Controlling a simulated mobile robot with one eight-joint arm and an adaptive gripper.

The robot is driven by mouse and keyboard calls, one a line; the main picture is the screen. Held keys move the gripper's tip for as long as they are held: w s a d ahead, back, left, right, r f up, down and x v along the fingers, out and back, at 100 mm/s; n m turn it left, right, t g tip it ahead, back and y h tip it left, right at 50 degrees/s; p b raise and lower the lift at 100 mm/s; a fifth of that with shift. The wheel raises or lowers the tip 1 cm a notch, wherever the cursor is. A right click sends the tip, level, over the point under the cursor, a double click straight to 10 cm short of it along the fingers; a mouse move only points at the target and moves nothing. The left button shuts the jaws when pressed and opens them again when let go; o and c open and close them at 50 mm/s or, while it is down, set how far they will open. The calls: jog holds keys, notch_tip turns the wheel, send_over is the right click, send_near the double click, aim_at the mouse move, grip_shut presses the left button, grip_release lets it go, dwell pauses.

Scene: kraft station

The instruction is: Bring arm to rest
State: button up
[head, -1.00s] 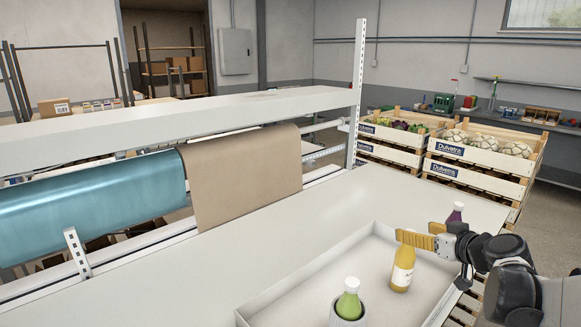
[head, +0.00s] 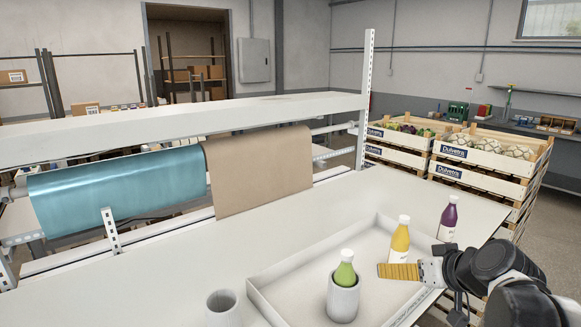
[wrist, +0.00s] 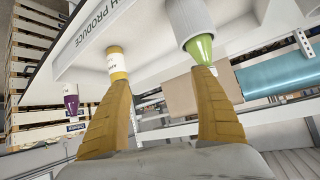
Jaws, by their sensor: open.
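My gripper (head: 380,270) is open and empty in the head view, low over the right part of a shallow white tray (head: 262,296) on the bench. A yellow bottle (head: 400,240) stands in the tray behind the fingers. A green bottle (head: 345,272) stands in a grey cup (head: 343,300) in the tray, left of the fingers. A purple bottle (head: 449,215) stands upright farther back on the right, apparently outside the tray. In the wrist view the fingers (wrist: 160,78) are spread with nothing between them; the yellow bottle (wrist: 117,64) and green bottle (wrist: 198,48) appear beyond their tips.
A second grey cup (head: 223,308) stands on the bench (head: 180,270) left of the tray. A shelf (head: 200,115), a brown paper roll (head: 260,170) and a blue roll (head: 115,190) line the back. Produce crates (head: 485,165) stand behind the right end.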

jog(key=s+a+f+m+g+h+b, duration=0.1)
jog(key=s+a+f, duration=0.2)
jog(key=s, duration=0.6)
jog(key=s+a+f+g+h+b, duration=0.1)
jog(key=s+a+f+g+h, duration=0.1)
jog(key=s, duration=0.7)
jog(key=shift+s+a+f+m, duration=0.4)
jog(key=shift+a+f, duration=0.2)
jog(key=shift+f, duration=0.15)
